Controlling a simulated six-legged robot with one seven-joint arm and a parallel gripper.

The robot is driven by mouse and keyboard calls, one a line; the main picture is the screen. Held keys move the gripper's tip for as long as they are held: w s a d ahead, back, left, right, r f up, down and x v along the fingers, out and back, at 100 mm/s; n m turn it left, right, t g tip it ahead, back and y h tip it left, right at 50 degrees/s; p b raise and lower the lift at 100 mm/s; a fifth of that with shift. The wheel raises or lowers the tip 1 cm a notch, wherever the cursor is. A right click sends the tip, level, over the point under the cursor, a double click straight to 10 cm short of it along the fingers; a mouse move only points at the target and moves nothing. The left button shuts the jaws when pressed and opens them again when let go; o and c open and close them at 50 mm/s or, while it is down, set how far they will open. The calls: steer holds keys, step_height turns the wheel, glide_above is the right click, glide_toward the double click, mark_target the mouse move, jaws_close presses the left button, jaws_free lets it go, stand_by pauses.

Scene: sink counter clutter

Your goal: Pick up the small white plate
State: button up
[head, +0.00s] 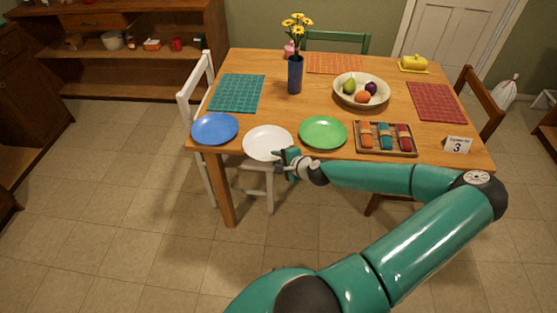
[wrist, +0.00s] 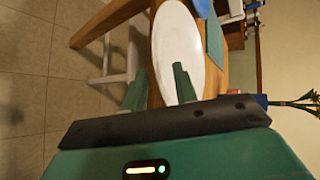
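The small white plate (head: 267,142) lies near the front edge of the wooden table, between a blue plate (head: 214,128) and a green plate (head: 323,132). My gripper (head: 281,159) is at the plate's front right rim in the head view. In the wrist view the white plate (wrist: 178,48) is ahead of my gripper (wrist: 159,82), whose two fingers are spread apart. One finger overlaps the plate in the picture and the other is to its left, over the table edge. I cannot tell whether either touches the plate. Nothing is seen held.
The wooden table (head: 315,104) also bears a blue vase (head: 295,75) with yellow flowers, a fruit bowl (head: 345,98), a tray (head: 386,152) of rolled cloths and a number card (head: 457,145). A white chair (head: 194,100) stands at the left. The floor in front is clear.

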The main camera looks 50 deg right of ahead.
steer(key=shift+s, duration=0.1)
steer(key=v, duration=1.3)
steer(key=shift+s+r, duration=0.25)
